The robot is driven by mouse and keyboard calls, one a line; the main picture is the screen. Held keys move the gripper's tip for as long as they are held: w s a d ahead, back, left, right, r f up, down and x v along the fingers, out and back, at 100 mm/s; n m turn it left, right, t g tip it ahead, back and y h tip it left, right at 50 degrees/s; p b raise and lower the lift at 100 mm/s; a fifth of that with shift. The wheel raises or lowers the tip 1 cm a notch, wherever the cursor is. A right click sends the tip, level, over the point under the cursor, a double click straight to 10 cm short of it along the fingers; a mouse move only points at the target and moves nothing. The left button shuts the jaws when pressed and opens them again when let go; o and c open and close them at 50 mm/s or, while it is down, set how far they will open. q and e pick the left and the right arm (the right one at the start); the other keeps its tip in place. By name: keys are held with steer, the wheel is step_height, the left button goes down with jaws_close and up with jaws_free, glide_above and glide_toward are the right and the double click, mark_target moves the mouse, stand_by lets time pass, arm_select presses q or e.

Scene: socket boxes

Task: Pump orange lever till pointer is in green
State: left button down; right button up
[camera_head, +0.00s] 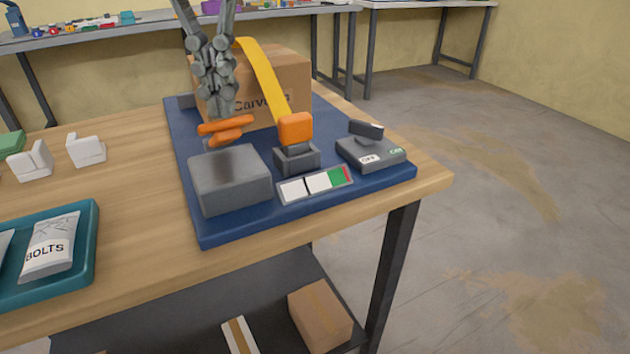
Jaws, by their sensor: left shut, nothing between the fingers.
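My left gripper (222,112) comes down from the top, shut and empty. Its tips are just above or touching a flat orange piece (228,128) over a grey box (230,180); I cannot tell which. A second orange block (296,128) sits on a dark grey base (297,158) to the right, with a yellow strip (262,75) rising behind it. I cannot tell for sure which orange part is the lever. The gauge (316,183) has white, green and red fields, green near its right end. I cannot make out a pointer clearly. My right gripper is out of view.
All this stands on a blue board (225,232) near the table's right corner. A switch box (370,153) is at its right, a cardboard box (290,75) behind. White brackets (86,149) and a teal tray (85,262) with a bolts bag (50,247) lie left.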

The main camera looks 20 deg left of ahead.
mark_target(227, 142)
arm_select(q)
steer(key=shift+f+b, duration=2.2)
steer(key=shift+f, duration=0.6)
steer(key=shift+r+p, duration=2.15)
steer(key=shift+r, duration=0.7)
steer(key=shift+f, duration=0.1)
steer(key=shift+f+b, duration=2.45)
steer(key=shift+f, duration=0.4)
step_height(227, 142, up, 6)
steer(key=p, duration=0.4)
steer(key=shift+f, duration=0.2)
